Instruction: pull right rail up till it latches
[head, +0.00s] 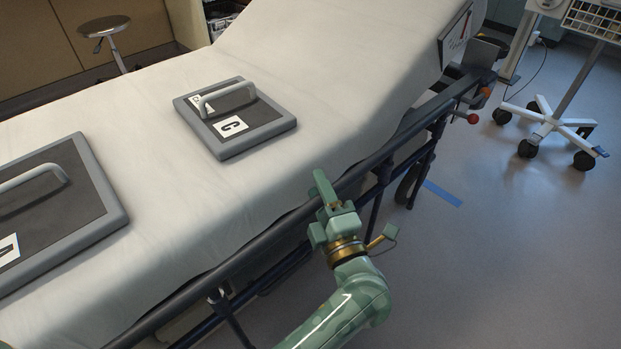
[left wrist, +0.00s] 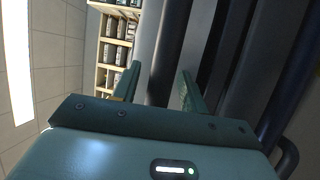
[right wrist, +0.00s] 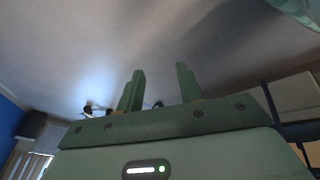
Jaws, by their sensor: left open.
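The right rail (head: 385,150) is a dark bar along the near side of the stretcher (head: 330,60), with posts and lower bars beneath it. Its top bar sits low, about level with the mattress edge. My left gripper (head: 322,188) is at the middle of this rail, its fingers over the top bar. In the left wrist view, the left gripper (left wrist: 160,82) is open, and a grey-blue bar (left wrist: 168,45) runs between or just beyond its fingers; I cannot tell if they touch. My right gripper (right wrist: 160,88) is open and empty in the right wrist view, away from the rail.
Two grey panels with handles, one marked C (head: 235,130) and one at the left (head: 105,190), lie on the sheet. A red knob (head: 472,118) is at the rail's far end. A wheeled stand (head: 555,120) is at the right. The floor (head: 500,250) beside the stretcher is clear.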

